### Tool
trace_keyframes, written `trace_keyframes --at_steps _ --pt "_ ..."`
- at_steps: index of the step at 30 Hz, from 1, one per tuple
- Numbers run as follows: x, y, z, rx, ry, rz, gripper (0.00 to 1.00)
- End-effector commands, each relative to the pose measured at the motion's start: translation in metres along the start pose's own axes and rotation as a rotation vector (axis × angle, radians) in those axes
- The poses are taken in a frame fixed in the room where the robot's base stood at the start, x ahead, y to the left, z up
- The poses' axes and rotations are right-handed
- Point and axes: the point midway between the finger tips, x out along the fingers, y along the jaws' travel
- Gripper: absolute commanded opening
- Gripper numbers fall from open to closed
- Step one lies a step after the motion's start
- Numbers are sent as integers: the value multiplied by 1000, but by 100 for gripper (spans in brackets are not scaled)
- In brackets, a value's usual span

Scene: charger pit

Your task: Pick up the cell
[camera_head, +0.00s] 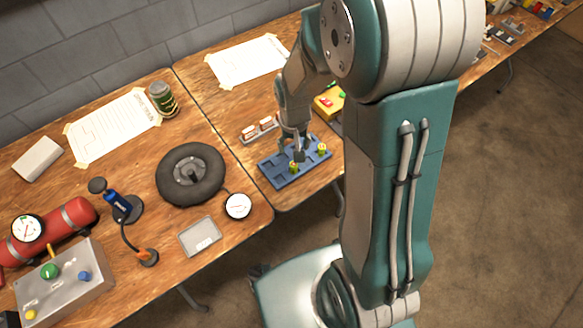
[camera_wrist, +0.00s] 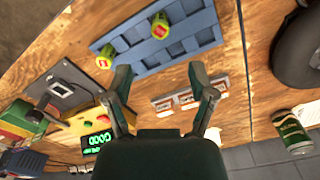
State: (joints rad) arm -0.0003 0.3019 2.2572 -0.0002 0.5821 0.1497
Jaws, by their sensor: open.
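Two small yellow-green cells with red marks on their ends stand in a blue slotted tray (camera_wrist: 200,20). One cell (camera_wrist: 103,62) is at the tray's left edge in the wrist view, and the other cell (camera_wrist: 161,28) is farther right. In the head view, the near cell (camera_head: 293,168) and the far cell (camera_head: 322,149) sit in the tray (camera_head: 285,181). My gripper (camera_wrist: 160,72) is open, with nothing between its fingers. It is over the tray side nearest my wrist in the wrist view. In the head view, my gripper (camera_head: 299,156) partly hides the tray.
A yellow box (camera_wrist: 82,123) with a green "GOOD" display and a grey rack (camera_wrist: 158,104) holding several items flank the gripper. A black wheel (camera_head: 191,175), pressure gauge (camera_head: 238,206) and green can (camera_head: 161,97) are on the left table. Bare wood lies around the tray.

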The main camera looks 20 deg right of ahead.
Motion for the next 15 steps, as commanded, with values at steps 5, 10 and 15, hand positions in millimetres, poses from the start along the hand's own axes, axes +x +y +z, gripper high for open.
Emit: trace_keyframes --at_steps 5,10,15 --pt "31 0 1 0 -5 1 72" --pt "44 0 1 0 -2 0 72" --pt "65 1 3 0 -6 1 72"
